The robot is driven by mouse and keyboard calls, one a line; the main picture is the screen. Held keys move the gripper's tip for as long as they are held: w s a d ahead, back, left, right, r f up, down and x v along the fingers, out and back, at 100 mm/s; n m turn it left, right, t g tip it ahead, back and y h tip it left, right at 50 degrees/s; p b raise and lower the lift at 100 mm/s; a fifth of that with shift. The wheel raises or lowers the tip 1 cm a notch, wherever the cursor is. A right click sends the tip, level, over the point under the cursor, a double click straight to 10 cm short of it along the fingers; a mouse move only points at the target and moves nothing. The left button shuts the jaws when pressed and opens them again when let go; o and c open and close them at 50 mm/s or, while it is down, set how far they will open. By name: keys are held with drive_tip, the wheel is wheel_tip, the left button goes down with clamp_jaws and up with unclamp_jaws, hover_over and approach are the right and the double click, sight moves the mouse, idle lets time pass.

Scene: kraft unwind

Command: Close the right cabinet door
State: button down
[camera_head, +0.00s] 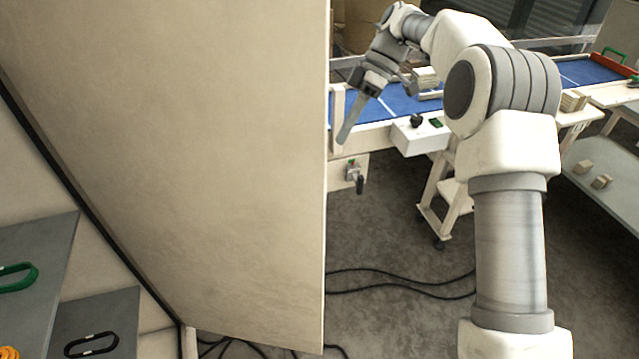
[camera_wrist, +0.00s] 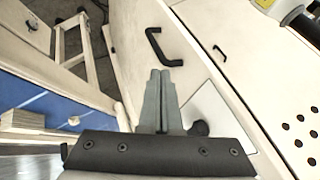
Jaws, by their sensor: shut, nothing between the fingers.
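The right cabinet door (camera_head: 220,170) stands open and fills much of the left half of the head view, its inner face towards the camera. My gripper (camera_head: 344,138) is just right of the door's free edge, fingers shut, pointing down and holding nothing. In the wrist view the shut fingers (camera_wrist: 160,75) point at a pale panel with a black bar handle (camera_wrist: 162,48), which looks like the door's outer face. The fingertips appear just below the handle; I cannot tell whether they touch the panel.
Cabinet shelves (camera_head: 35,275) with green and black handled items show at the left. A blue conveyor (camera_head: 375,108) with a white control box (camera_head: 420,136) stands behind my gripper. Black cables (camera_head: 400,285) lie on the floor. In the wrist view another handle (camera_wrist: 219,52) shows beyond.

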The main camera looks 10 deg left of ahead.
sight(319, 188)
drive_tip(key=shift+s+a+f+p, duration=0.4)
drive_tip(key=shift+s+a+f, duration=0.15)
drive_tip(key=shift+s+f, duration=0.9)
drive_tip(key=shift+s+a+f+p, duration=0.35)
drive_tip(key=shift+s+a+f, duration=0.2)
drive_tip(key=shift+s+f, duration=0.85)
drive_tip(key=shift+s+a+f+p, duration=0.4)
drive_tip(key=shift+s+a+f, duration=0.15)
drive_tip(key=shift+s+f, duration=0.85)
drive_tip(key=shift+s+r, duration=0.2)
drive_tip(key=shift+s, duration=0.1)
